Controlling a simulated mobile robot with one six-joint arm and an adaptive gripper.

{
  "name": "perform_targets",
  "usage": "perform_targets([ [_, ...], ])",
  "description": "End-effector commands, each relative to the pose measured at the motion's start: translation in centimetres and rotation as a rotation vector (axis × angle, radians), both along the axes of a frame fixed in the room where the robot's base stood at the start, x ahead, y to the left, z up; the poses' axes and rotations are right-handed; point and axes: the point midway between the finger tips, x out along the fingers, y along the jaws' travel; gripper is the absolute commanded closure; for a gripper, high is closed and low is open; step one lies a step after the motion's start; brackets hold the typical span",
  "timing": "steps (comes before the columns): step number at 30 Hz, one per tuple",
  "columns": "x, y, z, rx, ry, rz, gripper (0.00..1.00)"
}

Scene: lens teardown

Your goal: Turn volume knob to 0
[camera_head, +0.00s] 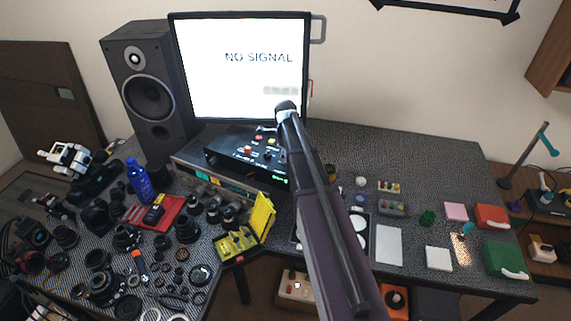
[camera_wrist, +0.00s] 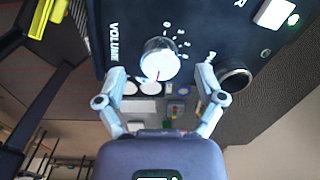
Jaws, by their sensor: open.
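The volume knob (camera_wrist: 159,62) is a round knob with a white face and a red pointer line. It sits on a black panel (camera_wrist: 215,30) beside the word VOLUME, with small numbers around it. My gripper (camera_wrist: 161,72) is open in the wrist view, one finger on each side of the knob, and a gap shows on both sides. Whether the fingertips reach the knob's depth is unclear. In the head view the black control box (camera_head: 230,150) stands below the monitor. My arm covers its right part there, and I cannot make out the knob.
A monitor (camera_head: 238,90) reading NO SIGNAL stands behind the box, with a black speaker (camera_head: 150,90) to its left.

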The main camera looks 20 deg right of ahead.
Motion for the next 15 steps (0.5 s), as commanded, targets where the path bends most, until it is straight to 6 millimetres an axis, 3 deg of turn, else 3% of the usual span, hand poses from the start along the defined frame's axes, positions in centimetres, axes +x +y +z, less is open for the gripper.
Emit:
perform_targets([
  [6,0.0,0.0,-1.7,0.0,0.0,0.0,0.12],
  [15,0.0,0.0,-2.3,0.0,0.0,0.0,0.12],
])
